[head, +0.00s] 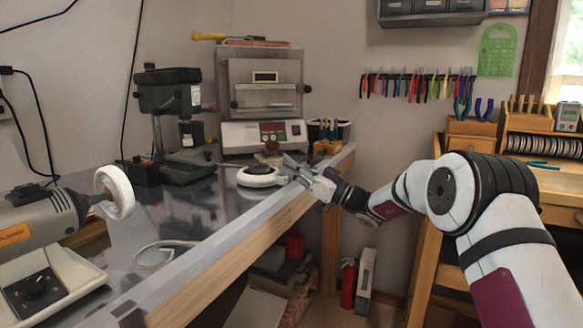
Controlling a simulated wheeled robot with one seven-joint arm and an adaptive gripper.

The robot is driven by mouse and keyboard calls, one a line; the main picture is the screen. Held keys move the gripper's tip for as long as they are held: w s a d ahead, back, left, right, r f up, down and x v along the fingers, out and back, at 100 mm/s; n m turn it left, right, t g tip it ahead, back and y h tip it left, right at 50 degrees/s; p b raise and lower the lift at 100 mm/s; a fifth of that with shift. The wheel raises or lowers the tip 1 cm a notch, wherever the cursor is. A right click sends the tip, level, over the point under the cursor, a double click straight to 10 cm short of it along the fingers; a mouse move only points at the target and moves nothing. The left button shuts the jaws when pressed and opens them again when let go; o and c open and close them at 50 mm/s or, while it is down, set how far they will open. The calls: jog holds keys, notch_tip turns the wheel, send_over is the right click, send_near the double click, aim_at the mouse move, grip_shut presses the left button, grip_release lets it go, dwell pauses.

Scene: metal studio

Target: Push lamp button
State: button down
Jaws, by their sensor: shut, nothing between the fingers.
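A low white round thing with a dark grey top (259,171) lies on the metal-topped bench, near its right edge; it looks like the lamp's base. Its button is too small to make out. My gripper (286,167) is shut and empty, just right of the white round thing at about its height. The fingertips look very close to its right rim, but I cannot tell whether they touch it. My arm reaches in from the right.
The bench (205,228) has a bare stretch in front, with a pale cable (163,246). A small kiln (263,95) and drill press (170,110) stand behind. A polishing motor (50,222) is at left. A fire extinguisher (349,284) stands below; a wooden desk (553,180) is at right.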

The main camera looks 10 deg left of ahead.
jog(key=shift+f, duration=0.15)
jog(key=f+b, duration=0.1)
jog(key=b, duration=0.2)
jog(key=shift+f, duration=0.3)
jog(key=shift+b, duration=0.35)
jog(key=shift+f, duration=0.2)
jog(key=shift+r, duration=0.4)
jog(key=r, duration=0.2)
jog(key=d+r, duration=0.1)
jog(key=shift+s+r+b, duration=0.1)
jog(key=shift+r+b, duration=0.25)
jog(key=shift+r, duration=0.05)
jog(key=p+v, duration=0.1)
jog(key=v, duration=0.8)
jog(key=shift+s+r, duration=0.1)
jog(key=shift+s, duration=0.05)
